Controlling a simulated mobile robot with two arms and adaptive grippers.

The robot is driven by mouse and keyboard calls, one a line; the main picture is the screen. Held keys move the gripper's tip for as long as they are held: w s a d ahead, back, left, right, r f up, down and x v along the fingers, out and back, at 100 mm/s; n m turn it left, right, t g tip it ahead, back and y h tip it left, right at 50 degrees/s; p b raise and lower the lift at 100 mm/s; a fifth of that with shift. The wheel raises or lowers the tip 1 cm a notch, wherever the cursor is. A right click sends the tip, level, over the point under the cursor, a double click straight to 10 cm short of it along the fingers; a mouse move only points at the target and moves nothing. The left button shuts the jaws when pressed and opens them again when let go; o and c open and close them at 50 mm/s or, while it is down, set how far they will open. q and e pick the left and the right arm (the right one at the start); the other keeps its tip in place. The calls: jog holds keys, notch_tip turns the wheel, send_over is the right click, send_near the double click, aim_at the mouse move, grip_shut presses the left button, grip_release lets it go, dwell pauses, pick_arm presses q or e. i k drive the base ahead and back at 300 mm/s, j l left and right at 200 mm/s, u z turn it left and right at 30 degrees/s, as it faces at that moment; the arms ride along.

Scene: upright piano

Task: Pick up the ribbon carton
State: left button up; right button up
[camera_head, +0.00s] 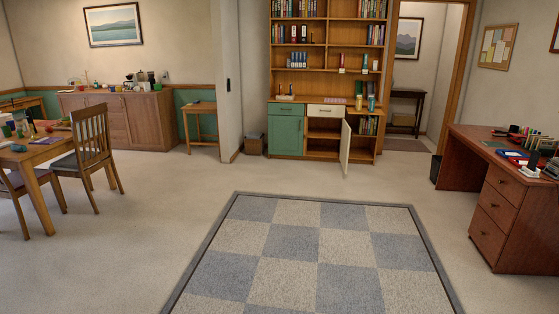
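I cannot pick out a ribbon carton for certain at this distance. Neither of my grippers is in view.
A bordered checkered rug (308,254) lies on open floor ahead. A wooden desk (501,219) with clutter stands right. A dining table (41,150) and chairs (92,150) stand left, a sideboard (130,122) behind. One low bookcase door (345,148) hangs open. A doorway opens back right.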

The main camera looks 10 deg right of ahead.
aim_at(359, 102)
jog(key=i+l+z, duration=0.35)
jog(key=i, duration=0.45)
jog(key=i+z, duration=0.3)
jog(key=i, duration=5.45)
